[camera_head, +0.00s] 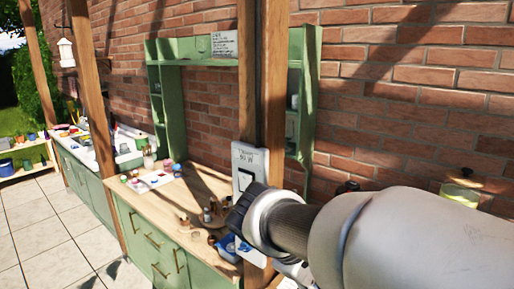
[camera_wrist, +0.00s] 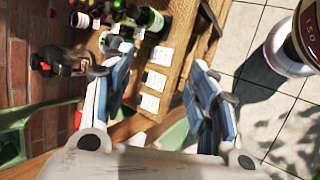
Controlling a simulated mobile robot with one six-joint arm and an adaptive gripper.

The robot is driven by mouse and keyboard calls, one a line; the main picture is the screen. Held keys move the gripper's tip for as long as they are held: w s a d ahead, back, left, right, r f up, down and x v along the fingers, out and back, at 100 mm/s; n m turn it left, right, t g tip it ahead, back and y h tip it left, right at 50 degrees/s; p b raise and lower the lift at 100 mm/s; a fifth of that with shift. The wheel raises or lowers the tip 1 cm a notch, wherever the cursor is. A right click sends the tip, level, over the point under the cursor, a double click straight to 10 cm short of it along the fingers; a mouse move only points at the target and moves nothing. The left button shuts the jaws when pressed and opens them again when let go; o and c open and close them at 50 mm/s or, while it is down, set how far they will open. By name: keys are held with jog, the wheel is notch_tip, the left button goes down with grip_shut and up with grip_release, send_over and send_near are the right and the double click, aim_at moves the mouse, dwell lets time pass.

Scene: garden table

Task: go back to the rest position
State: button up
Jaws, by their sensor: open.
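My gripper (camera_wrist: 161,62) shows in the wrist view with its two blue-padded fingers spread apart. Nothing is held between them; a wooden rack with white labels (camera_wrist: 152,80) shows behind the gap. In the head view my arm reaches in from the right across the picture, in front of the wooden post. I cannot clearly make out the gripper's fingers there.
In the head view a wooden-topped green counter (camera_head: 150,205) holds several small items and a white tray (camera_head: 152,181). A wooden post (camera_head: 272,90) stands close to my arm. Dark bottles (camera_wrist: 150,18) stand near the rack in the wrist view. Tiled floor (camera_head: 40,235) lies open at left.

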jog(key=s+f+m+t+y+b, duration=0.1)
jog(key=s+f+m+y, duration=0.3)
jog(key=s, duration=1.3)
jog(key=m+y+b, duration=0.1)
jog(key=m+y, duration=0.2)
jog(key=m, duration=0.2)
jog(key=shift+s+d+f+m+t, duration=0.15)
jog(key=shift+s+m+t, duration=0.15)
jog(key=shift+m+t, duration=0.1)
